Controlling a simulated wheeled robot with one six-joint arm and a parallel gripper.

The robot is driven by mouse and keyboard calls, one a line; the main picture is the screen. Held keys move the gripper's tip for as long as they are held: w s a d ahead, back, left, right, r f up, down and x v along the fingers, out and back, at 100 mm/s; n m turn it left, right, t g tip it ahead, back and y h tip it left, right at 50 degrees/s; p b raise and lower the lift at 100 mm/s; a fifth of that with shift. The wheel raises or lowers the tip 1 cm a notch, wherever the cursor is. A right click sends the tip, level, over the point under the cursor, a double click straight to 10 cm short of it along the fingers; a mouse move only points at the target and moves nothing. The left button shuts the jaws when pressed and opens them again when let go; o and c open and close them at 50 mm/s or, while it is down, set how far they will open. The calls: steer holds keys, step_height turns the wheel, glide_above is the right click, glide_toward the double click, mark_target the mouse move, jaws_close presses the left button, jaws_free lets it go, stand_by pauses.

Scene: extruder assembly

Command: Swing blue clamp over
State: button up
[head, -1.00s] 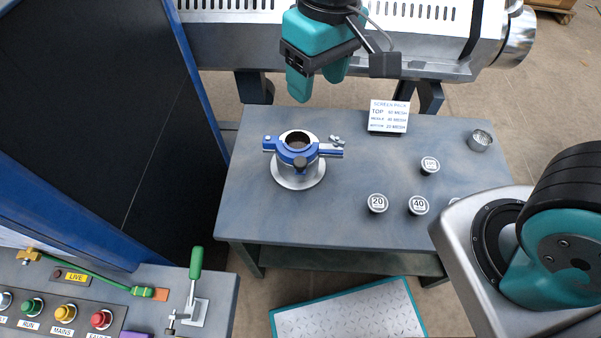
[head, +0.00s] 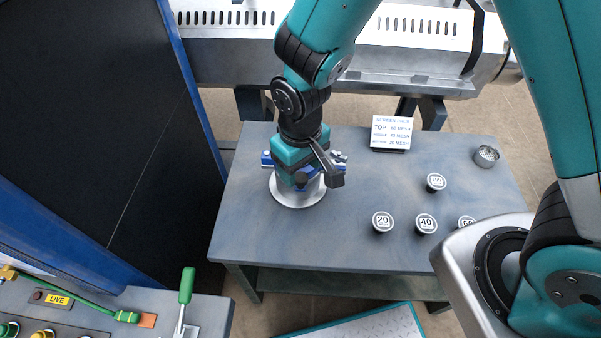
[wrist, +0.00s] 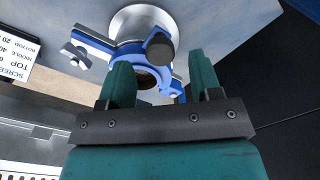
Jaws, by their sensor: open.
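The blue clamp (head: 266,159) sits on a round silver flanged base (head: 297,197) at the left of the grey table. In the head view my gripper (head: 300,182) is right over it and hides most of it. In the wrist view the blue clamp (wrist: 100,42) shows as a ring with arms, a bolt with a wing nut at its left end and a dark round knob on its near side. My gripper (wrist: 155,85) is open there, its two teal fingers spread over the ring with nothing clearly held. Whether the fingers touch the clamp cannot be told.
Round mesh pucks marked 20 (head: 383,221) and 40 (head: 426,223) stand to the right, with others nearby. A screen pack sign (head: 391,132) and a small metal cup (head: 486,155) stand farther back. A large machine barrel (head: 420,40) runs behind the table.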

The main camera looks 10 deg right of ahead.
mark_target(310, 173)
steer(key=shift+f, duration=1.3)
